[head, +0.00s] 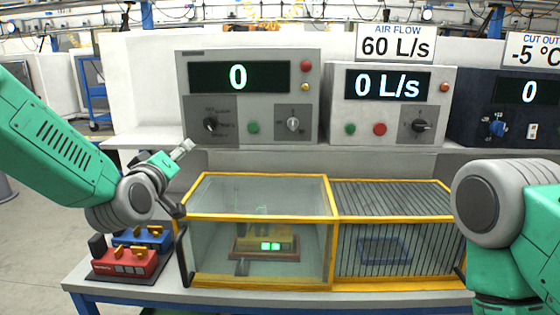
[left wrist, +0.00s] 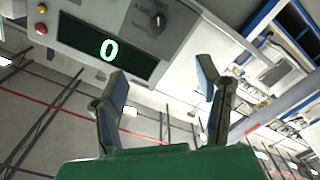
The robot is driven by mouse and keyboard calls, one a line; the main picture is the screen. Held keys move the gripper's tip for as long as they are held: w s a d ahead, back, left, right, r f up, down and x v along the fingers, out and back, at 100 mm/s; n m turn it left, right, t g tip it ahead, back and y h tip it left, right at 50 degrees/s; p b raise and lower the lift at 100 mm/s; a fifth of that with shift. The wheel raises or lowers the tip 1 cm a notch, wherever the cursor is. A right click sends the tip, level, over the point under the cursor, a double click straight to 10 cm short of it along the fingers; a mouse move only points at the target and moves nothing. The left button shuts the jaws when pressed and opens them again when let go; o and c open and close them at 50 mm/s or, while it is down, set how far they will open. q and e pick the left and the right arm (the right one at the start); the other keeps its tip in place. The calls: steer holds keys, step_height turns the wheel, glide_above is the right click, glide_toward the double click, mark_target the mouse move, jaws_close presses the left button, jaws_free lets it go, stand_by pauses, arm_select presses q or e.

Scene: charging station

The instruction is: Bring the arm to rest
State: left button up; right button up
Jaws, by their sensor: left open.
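My left arm (head: 45,130) comes in from the left in the head view, green with a grey wrist joint. My left gripper (head: 186,177) is open and empty, in front of the left control box and by the left end of the yellow-framed enclosure. In the left wrist view its two fingers (left wrist: 160,92) stand wide apart with nothing between them. My right arm (head: 505,220) shows at the right edge, bent, with a grey joint. The right gripper is out of view.
A control box (head: 190,105) reading 0 stands behind my left gripper; other boxes stand to the right. The yellow-framed enclosure (head: 262,217) holds a lit device. Red (head: 125,263) and blue (head: 143,238) units sit below my left wrist on the bench (head: 330,295).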

arm_select(q)
steer(key=s+a+f+m+g, duration=0.15)
steer(key=s+f+g, duration=0.4)
steer(key=f, duration=0.85)
steer(key=s+f+m+g, duration=0.2)
steer(key=s+f, duration=0.7)
steer(key=f, duration=0.6)
steer(key=s+a+f+m+g, duration=0.15)
steer(key=s+f+g, duration=0.3)
steer(key=s, duration=0.65)
steer(key=s+a+f+m+g, duration=0.1)
steer(key=s+a+f+g, duration=0.15)
steer(key=s+f, duration=0.65)
steer(key=s+a+f+m+g, duration=0.15)
steer(key=s+g, duration=0.25)
steer(key=s, duration=1)
steer(key=shift+m+t+y, duration=0.3)
steer(key=shift+m+t, duration=0.25)
steer(key=shift+t, duration=0.1)
steer(key=w+f+b, duration=0.1)
steer(key=d+f+b, duration=0.1)
steer(key=f+b, duration=0.1)
steer(key=w+f+b, duration=0.1)
steer(key=shift+w+d+f, duration=0.15)
steer(key=shift+w+d, duration=0.2)
steer(key=shift+d, duration=0.05)
arm_select(e)
step_height(320, 180, down, 4)
steer(key=shift+d+f, duration=0.1)
steer(key=shift+f, duration=0.05)
